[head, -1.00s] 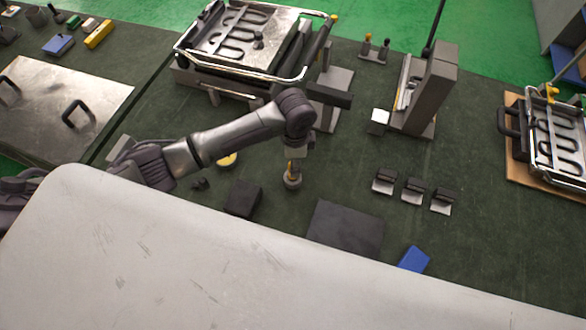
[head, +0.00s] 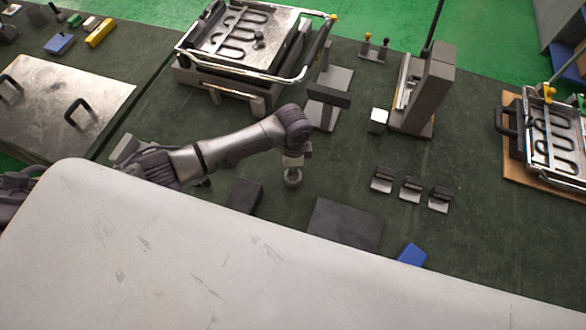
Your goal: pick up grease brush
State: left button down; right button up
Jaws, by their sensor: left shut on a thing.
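My left arm reaches in from the left over the dark green bench. Its gripper (head: 293,162) points down, near the middle of the bench. It is shut on the grease brush, which is mostly hidden by the gripper and wrist. Below the fingers a small round grey piece (head: 293,179) shows at bench level. I cannot tell whether it is part of the brush or its holder, nor whether it touches the bench. My right gripper is not in view.
A dark block (head: 244,196) and a dark flat plate (head: 345,224) lie nearby, with a blue block (head: 412,255) to the right. Several small clips (head: 411,188) lie right of the gripper. A framed heating element fixture (head: 250,45) stands behind; a grey upright stand (head: 428,90) is at back right.

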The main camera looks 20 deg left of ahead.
pick_arm(q)
jog(key=shift+r, duration=0.1)
jog(key=shift+r+b, duration=0.3)
jog(key=shift+r, duration=0.35)
notch_tip(320, 180, up, 3)
jog(key=shift+f+b, duration=0.15)
jog(key=shift+b, duration=0.35)
jog(key=s+d+r+b, duration=0.2)
jog(key=s+d+r, duration=0.5)
jog(key=d, duration=0.2)
jog(key=shift+s, duration=0.25)
jog(key=shift+f, duration=0.1)
